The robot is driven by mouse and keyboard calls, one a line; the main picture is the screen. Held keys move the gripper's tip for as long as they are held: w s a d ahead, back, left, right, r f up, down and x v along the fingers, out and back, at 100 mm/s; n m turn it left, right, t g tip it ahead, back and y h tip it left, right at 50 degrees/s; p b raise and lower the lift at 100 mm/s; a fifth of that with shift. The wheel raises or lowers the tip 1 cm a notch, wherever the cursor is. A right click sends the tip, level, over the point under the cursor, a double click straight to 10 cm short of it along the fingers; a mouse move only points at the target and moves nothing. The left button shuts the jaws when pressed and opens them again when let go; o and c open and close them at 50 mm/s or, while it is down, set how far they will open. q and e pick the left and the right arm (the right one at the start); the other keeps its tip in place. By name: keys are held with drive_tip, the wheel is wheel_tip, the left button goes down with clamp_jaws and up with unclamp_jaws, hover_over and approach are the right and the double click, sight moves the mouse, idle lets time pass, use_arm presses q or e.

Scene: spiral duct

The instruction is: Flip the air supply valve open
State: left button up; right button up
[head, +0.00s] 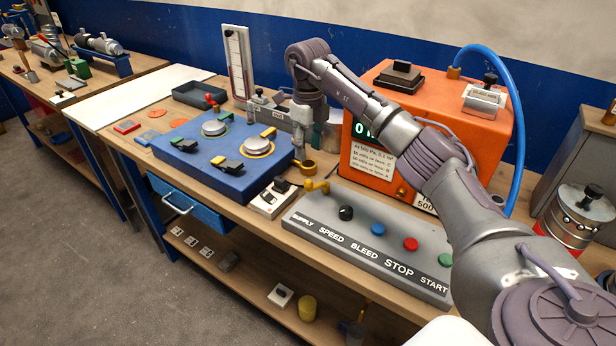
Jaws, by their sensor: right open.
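The air supply valve, a yellow lever (316,186), stands at the left end of the grey control panel (370,246), above the printed word SUPPLY. Its handle lies roughly level across its mount. My right gripper (299,152) points down from the folded arm, just behind and left of the lever, apart from it. It is open and holds nothing that I can see; its fingertips are small and partly merge with the things behind. My left gripper is not in view.
The panel also carries black, blue, red and green knobs. A blue fixture block (215,158) stands left, a white switch box (272,198) and a brass ring (307,168) close to the gripper. An orange tester (440,100) with a blue hose (518,120) stands behind.

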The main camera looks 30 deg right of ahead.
sight(308, 181)
wheel_tip(308, 181, down, 10)
drive_tip(key=shift+f+p, duration=0.15)
drive_tip(key=shift+p, duration=1.05)
